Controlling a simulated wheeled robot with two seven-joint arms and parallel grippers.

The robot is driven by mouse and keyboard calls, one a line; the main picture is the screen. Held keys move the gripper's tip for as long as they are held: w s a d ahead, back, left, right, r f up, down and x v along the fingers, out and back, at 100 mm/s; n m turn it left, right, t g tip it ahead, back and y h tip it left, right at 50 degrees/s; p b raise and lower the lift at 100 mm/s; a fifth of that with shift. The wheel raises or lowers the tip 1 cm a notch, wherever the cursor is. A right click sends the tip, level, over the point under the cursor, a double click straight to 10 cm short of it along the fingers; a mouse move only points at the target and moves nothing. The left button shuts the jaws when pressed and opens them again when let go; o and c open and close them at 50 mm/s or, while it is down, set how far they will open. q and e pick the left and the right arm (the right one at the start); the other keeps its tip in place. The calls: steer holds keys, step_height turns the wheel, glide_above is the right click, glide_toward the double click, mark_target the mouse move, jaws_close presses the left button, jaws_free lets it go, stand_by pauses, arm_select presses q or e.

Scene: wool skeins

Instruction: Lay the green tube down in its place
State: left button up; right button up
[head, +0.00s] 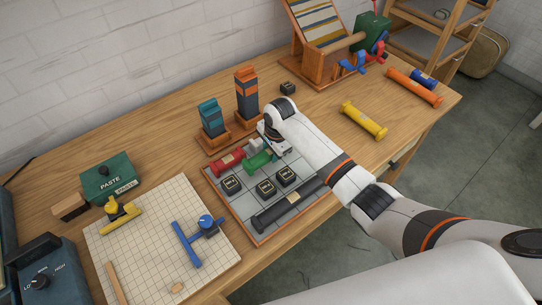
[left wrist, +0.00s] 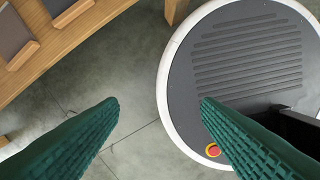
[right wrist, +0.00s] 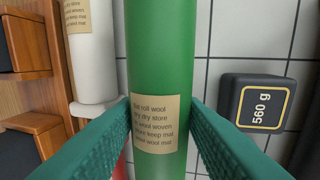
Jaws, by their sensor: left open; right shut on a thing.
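The green tube (head: 257,162) is at the upper part of the gridded tray (head: 243,211), beside a red tube (head: 227,162) and a white tube (head: 253,146). My right gripper (right wrist: 152,108) is shut on the green tube, which fills the space between its fingers in the right wrist view (right wrist: 161,50). The tube's tan label shows below the fingertips' level. I cannot tell whether it touches the tray. My left gripper (left wrist: 160,103) is open and empty over the floor, with the round base below it; it is out of the head view.
Several black weights, one marked 560 g (right wrist: 259,103), and a dark tube (head: 290,204) sit on the tray. Orange-and-black (head: 247,92) and teal (head: 211,117) stacks stand behind it. A yellow tube (head: 364,120) lies right. A cutting mat (head: 150,252) lies left.

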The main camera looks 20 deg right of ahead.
mark_target(271, 157)
steer(key=shift+f, duration=1.5)
steer(key=shift+f, duration=0.15)
steer(key=o, duration=1.1)
steer(key=shift+c, duration=0.2)
step_height(271, 157, up, 12)
steer(key=s, duration=0.2)
steer(key=shift+s+d, duration=0.15)
steer(key=shift+d, duration=0.25)
